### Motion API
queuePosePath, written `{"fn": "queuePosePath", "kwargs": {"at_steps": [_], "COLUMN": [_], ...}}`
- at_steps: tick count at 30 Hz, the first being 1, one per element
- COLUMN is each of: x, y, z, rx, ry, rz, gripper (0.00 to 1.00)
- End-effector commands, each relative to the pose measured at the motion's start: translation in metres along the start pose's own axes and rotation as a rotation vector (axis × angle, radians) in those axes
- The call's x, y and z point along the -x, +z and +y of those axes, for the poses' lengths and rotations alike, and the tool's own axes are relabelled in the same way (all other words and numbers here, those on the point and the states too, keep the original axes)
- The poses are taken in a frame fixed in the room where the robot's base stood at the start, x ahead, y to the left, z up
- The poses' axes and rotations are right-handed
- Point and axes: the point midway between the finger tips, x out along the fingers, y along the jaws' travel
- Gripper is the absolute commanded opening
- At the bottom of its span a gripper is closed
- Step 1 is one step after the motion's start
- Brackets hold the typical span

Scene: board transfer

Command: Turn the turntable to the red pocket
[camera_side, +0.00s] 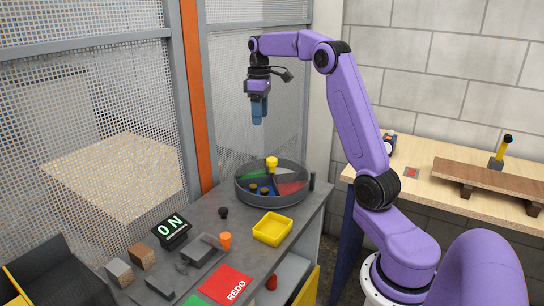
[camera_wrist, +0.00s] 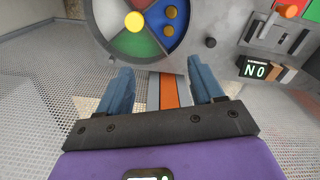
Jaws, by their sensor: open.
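The turntable (camera_side: 270,201) is a round grey dish on the grey bench, with coloured pockets and a yellow knob (camera_side: 271,162) at its centre. The red pocket (camera_side: 291,188) is at the front right in the side view. The blue pocket holds small brown-gold discs (camera_side: 262,190); green and white pockets also show. In the wrist view the turntable is cut off at the top, with its yellow knob (camera_wrist: 135,22) above the fingers. My gripper (camera_side: 258,121) is open and empty, well above the turntable and apart from it. Its blue fingers also show in the wrist view (camera_wrist: 160,72).
A red "REDO" card (camera_side: 230,284) lies at the front. Mesh panels and an orange post (camera_side: 196,95) border the bench.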

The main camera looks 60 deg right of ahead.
Motion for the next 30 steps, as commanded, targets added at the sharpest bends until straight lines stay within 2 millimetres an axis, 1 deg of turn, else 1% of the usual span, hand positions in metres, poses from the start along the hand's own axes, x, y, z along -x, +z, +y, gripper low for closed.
{"fn": "queuePosePath", "kwargs": {"at_steps": [1, 3, 6, 10, 13, 17, 30], "x": [0.0, 0.001, 0.001, -0.002, -0.011, -0.03, -0.114], "y": [0.007, 0.015, 0.023, 0.026, 0.027, 0.027, 0.027], "z": [0.017, 0.033, 0.046, 0.051, 0.051, 0.05, 0.05], "rx": [-0.024, -0.046, -0.063, -0.069, -0.07, -0.069, -0.069], "ry": [0.0, -0.001, -0.001, -0.002, -0.003, -0.004, -0.005], "rz": [0.0, -0.001, -0.001, -0.002, -0.003, -0.004, -0.005], "gripper": [0.67, 0.67, 0.67, 0.67, 0.67, 0.67, 0.67]}}
